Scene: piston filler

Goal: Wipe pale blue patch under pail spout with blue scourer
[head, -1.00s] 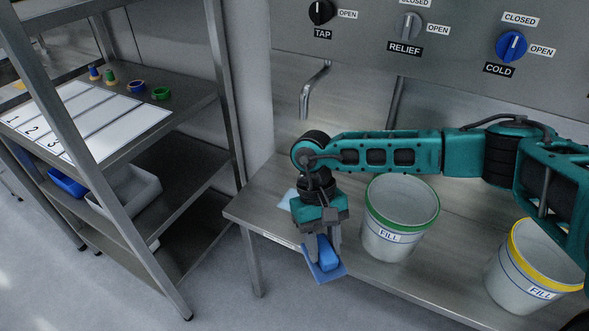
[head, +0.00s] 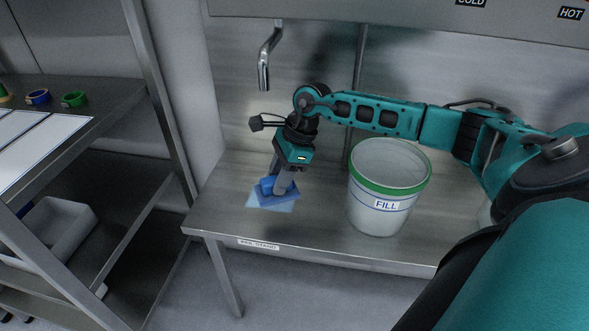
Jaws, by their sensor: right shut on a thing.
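The pale blue patch (head: 283,207) lies on the steel bench (head: 328,222) near its left end, below the spout (head: 263,72). The blue scourer (head: 289,196) is over the patch and covers much of it; a pale edge shows at the front and left. My right gripper (head: 279,188) is shut on the scourer's blue grip and points down from above. The scourer looks flat at or just above the bench; I cannot tell if it touches. My left gripper is not in view.
A pail with a green rim (head: 385,200), marked FILL, stands on the bench right of my right gripper. A shelf rack (head: 120,110) with coloured rings and a grey bin (head: 50,235) stands at left. The bench is clear between scourer and pail.

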